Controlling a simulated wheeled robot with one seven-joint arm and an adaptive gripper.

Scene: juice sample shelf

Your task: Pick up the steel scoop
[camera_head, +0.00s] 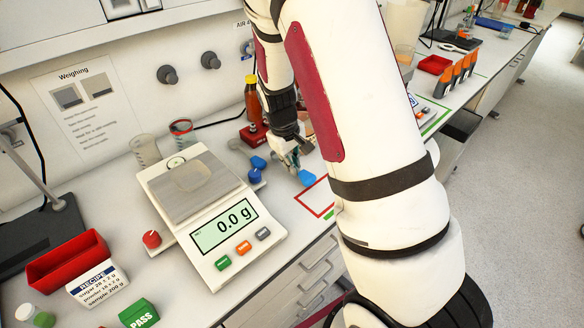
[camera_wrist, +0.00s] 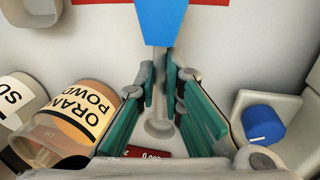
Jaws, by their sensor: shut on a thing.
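The steel scoop has a blue handle end (camera_wrist: 160,20) at the top of the wrist view, and its grey metal shaft runs down between my fingers. Its small round bowl (camera_wrist: 159,128) shows lower down between the teal finger pads. My gripper (camera_wrist: 162,80) is shut on the scoop's shaft. In the head view my gripper (camera_head: 291,158) is low over the bench, right of the scale, with the blue handle end (camera_head: 307,178) sticking out to its lower right. My arm hides part of the bench. I cannot tell whether the scoop touches the bench.
The scale (camera_head: 223,235) reads 0.0 g, left of my gripper. A jar labelled orange powder (camera_wrist: 78,112) lies left of my fingers, and a blue knob (camera_wrist: 263,124) is on the right. A red outline (camera_head: 314,199) marks bare bench nearby. A red tray (camera_head: 68,262) stands at far left.

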